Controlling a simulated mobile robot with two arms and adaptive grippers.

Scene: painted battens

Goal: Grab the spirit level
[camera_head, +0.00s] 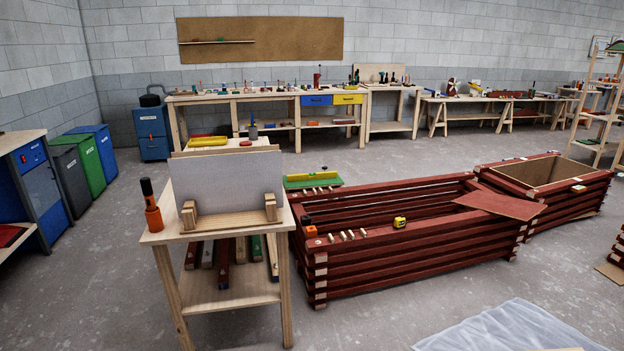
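A long yellow bar (306,177) that looks like a spirit level lies on a green surface (314,184) behind the near left corner of the red batten frame. A second yellow bar (207,141) lies on a wooden table behind the upright pale panel. At this size I cannot tell for sure which one is the spirit level. Neither of my grippers is in view.
A small wooden table (232,223) stands in front, holding the pale panel (228,190) and an orange-and-black tool (152,206). The red batten frame (420,245) carries a yellow tape measure (399,222). Clear plastic sheeting (510,329) lies front right. The floor at front left is clear.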

